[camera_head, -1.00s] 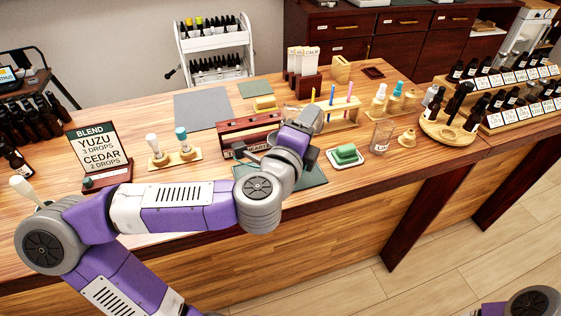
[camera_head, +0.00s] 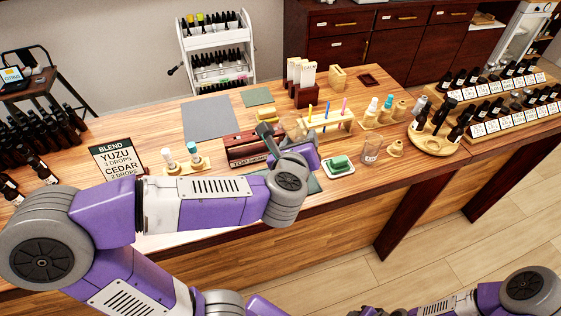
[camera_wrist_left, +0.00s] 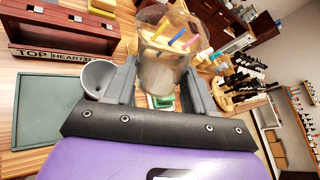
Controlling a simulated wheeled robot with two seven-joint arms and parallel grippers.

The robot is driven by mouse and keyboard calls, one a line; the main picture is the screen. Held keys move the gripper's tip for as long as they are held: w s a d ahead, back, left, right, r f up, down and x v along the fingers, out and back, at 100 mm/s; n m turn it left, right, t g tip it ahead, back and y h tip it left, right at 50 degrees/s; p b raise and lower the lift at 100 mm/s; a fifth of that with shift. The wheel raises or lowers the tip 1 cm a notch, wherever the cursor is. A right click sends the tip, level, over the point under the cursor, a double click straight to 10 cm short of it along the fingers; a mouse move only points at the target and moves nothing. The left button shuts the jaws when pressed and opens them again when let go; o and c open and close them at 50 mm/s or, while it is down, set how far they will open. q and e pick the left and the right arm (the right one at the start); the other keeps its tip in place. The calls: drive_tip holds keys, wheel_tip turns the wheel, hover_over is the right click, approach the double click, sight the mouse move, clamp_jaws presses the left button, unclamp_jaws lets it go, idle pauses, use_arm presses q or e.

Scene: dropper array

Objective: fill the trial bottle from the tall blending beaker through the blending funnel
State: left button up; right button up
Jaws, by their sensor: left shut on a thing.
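The clear tall blending beaker (camera_wrist_left: 163,55) is between the two fingers of my left gripper (camera_wrist_left: 160,88), which is shut on it. In the head view the gripper (camera_head: 278,137) is raised over the counter, near the tester rack, and partly hides the beaker. A pale round-mouthed vessel, likely the blending funnel (camera_wrist_left: 98,77), stands just left of the beaker in the wrist view, partly behind a finger. I cannot make out the trial bottle under it.
A dark green mat (camera_wrist_left: 45,108) lies beside the dark red "TOP HEART" box (camera_head: 247,150). A green block on a white dish (camera_head: 339,166), a clear glass (camera_head: 372,151) and a rack of coloured sticks (camera_head: 327,122) stand to the right. The BLEND sign (camera_head: 117,160) is left.

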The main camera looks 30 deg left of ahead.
use_arm(q)
drive_tip(key=shift+s+a+f+m+g+y+p, duration=0.1)
drive_tip(key=shift+s+a+m+g+y+p, duration=0.15)
drive_tip(key=shift+m+p, duration=0.25)
drive_tip(key=shift+a+f+m+g+y+p, duration=0.15)
drive_tip(key=shift+m+y+p, duration=0.2)
drive_tip(key=shift+m, duration=0.25)
drive_tip(key=shift+r+p, duration=0.8)
drive_tip(key=shift+r, duration=0.75)
drive_tip(key=shift+f, duration=0.1)
